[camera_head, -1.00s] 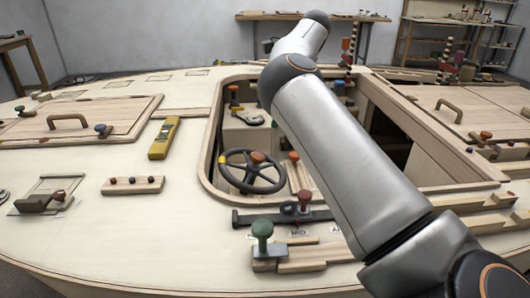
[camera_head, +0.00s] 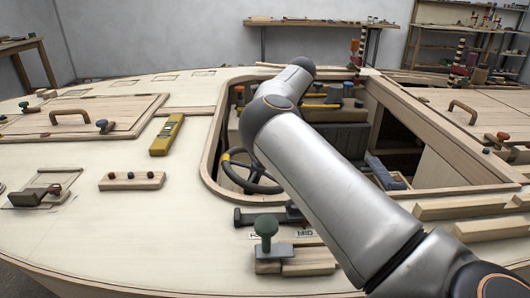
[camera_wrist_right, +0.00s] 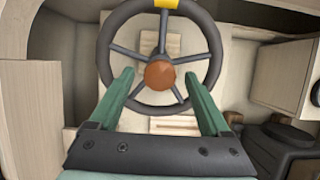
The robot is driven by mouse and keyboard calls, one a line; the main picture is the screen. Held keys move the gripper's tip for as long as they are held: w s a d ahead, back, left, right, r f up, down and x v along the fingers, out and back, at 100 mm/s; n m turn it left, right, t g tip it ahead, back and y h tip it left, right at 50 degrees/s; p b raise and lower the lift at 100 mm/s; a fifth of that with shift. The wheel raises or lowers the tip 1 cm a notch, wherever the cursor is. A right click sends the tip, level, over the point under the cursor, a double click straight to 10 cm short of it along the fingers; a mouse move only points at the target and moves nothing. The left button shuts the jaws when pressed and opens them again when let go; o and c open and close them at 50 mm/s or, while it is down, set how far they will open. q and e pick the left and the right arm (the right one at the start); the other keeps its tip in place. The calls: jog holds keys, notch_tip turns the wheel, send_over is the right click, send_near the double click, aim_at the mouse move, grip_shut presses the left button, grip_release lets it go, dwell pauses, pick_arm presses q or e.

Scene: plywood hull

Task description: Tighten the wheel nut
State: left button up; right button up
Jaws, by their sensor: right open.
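The dark steering wheel (camera_wrist_right: 112,38) with a yellow mark on its rim fills the upper middle of the right wrist view. The orange-brown wheel nut (camera_wrist_right: 160,75) sits at its hub. My right gripper (camera_wrist_right: 158,73) is open, its two green fingers spread left and right of the nut and apart from it in the picture. How far the fingertips are above the wheel is hard to tell. In the head view the wheel (camera_head: 250,179) shows only partly in the cockpit opening; my right arm hides the nut and the gripper there. My left gripper is not in view.
The cockpit's raised wooden rim (camera_head: 212,150) surrounds the wheel. A green-knobbed lever (camera_head: 266,228) stands in front of it. A yellow level (camera_head: 167,135) and a block with several buttons (camera_head: 132,181) lie on the deck to the left. Dark fittings (camera_wrist_right: 280,135) sit right of the wheel.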

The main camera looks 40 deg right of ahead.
jog(key=shift+w+a+f, duration=0.1)
jog(key=shift+a+f, duration=0.05)
jog(key=shift+f, duration=0.2)
jog(key=shift+c, duration=0.3)
grip_shut()
